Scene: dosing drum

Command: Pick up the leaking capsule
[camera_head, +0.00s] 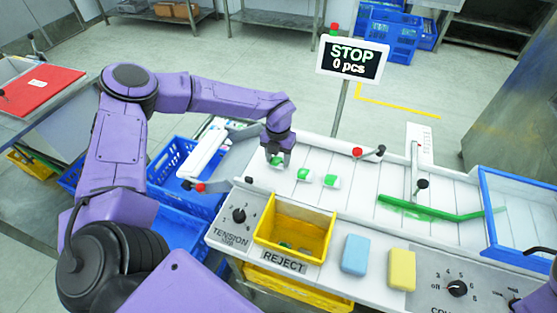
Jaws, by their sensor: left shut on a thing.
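My left gripper (277,160) points down over the white slatted belt (345,205), left of its middle. It is shut on a green and white capsule (276,161), which its fingers partly cover. Two more green and white capsules lie on the belt to its right, a nearer one (303,174) and one farther right (330,180). At this size I cannot make out a leak on any of them.
A yellow REJECT bin (313,220) with a few things inside stands in front of the belt. A blue sponge (355,254) and a yellow sponge (402,270) lie right of it. A green bar (430,210) crosses the belt. A STOP sign (352,60) reads 0 pcs.

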